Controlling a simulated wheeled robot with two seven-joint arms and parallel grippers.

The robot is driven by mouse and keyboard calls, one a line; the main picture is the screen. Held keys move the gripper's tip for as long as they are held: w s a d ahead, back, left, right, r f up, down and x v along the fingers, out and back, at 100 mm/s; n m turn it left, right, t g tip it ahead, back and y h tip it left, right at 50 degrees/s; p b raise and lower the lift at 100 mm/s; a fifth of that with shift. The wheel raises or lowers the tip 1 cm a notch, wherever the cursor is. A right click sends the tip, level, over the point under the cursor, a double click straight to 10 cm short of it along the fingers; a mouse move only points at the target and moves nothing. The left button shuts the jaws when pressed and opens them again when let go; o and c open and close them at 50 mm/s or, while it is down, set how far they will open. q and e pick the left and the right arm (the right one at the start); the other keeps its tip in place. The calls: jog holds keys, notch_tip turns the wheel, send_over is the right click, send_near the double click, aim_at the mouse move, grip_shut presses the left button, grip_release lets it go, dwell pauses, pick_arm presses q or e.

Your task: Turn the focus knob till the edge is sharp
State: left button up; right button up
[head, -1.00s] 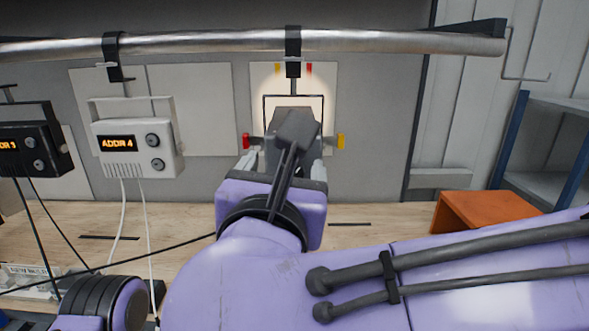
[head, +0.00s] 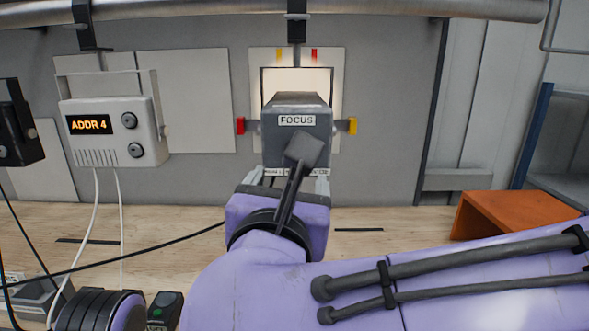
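A grey spotlight housing labelled FOCUS (head: 296,121) hangs from the pipe in front of a pale wall panel (head: 342,62). A light patch with a dark outline (head: 297,79) shows on the panel above the housing. No focus knob is visible; my wrist and gripper cover the housing's lower part. My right gripper (head: 286,180) is just below the housing, its two grey fingers spread wide apart, one at each side. Whether they touch anything is hidden.
Red (head: 241,125) and yellow (head: 351,126) tabs stick out beside the housing. A metal pipe (head: 200,12) crosses the top. A white ADDR 4 unit (head: 112,132) hangs at left with cables.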

jog(key=w+p, duration=0.3)
jog(key=w, duration=0.6)
jog(key=shift+d+p, duration=0.3)
jog(key=shift+d, duration=0.1)
jog(key=shift+r, duration=0.1)
jog(key=c, duration=1)
jog(key=m+b, duration=0.3)
jog(key=b, duration=0.5)
jog(key=shift+m, duration=0.4)
jog(key=shift+c, duration=0.2)
